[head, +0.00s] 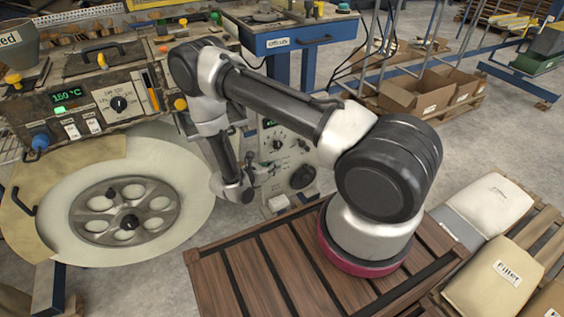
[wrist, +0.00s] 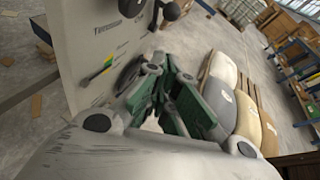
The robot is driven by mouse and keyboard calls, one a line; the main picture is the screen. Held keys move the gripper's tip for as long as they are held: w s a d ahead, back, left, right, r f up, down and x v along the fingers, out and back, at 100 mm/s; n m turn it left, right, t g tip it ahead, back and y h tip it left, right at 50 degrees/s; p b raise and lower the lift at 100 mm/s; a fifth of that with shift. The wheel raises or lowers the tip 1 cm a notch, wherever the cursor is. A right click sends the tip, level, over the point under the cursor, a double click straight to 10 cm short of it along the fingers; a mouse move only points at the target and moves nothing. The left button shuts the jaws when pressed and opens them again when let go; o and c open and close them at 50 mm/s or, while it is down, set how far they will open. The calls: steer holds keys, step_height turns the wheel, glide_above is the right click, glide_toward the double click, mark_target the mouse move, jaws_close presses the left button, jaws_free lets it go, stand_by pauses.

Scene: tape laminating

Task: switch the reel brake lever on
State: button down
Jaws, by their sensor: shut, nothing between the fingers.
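My gripper (head: 266,173) is in front of a grey control panel (head: 285,143) beside the large reel. In the wrist view its green-padded fingers (wrist: 172,98) are shut and empty, close to the panel face (wrist: 88,32). That panel carries a yellow-green marked strip (wrist: 103,68) and a dark round-ended control (wrist: 172,10) near the top edge. In the head view the panel has a dial (head: 277,144) and a large black knob (head: 302,176). I cannot tell which part is the reel brake lever; the fingers hide part of the panel.
The white reel (head: 65,225) with a spoked hub stands at left, below a worn control box (head: 85,85) showing a green readout. A slatted wooden platform (head: 240,285) lies in front. Filler sacks (head: 490,275) and open cardboard boxes (head: 415,92) are at right.

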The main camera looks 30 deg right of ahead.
steer(key=w+d+f, duration=0.1)
steer(key=w+d, duration=0.3)
steer(key=d, duration=0.6)
steer(key=shift+w+d, duration=0.2)
steer(key=shift+d, duration=0.15)
steer(key=shift+w+d+r+y, duration=0.1)
steer(key=shift+d+r+y, duration=0.05)
steer(key=shift+r+y, duration=0.15)
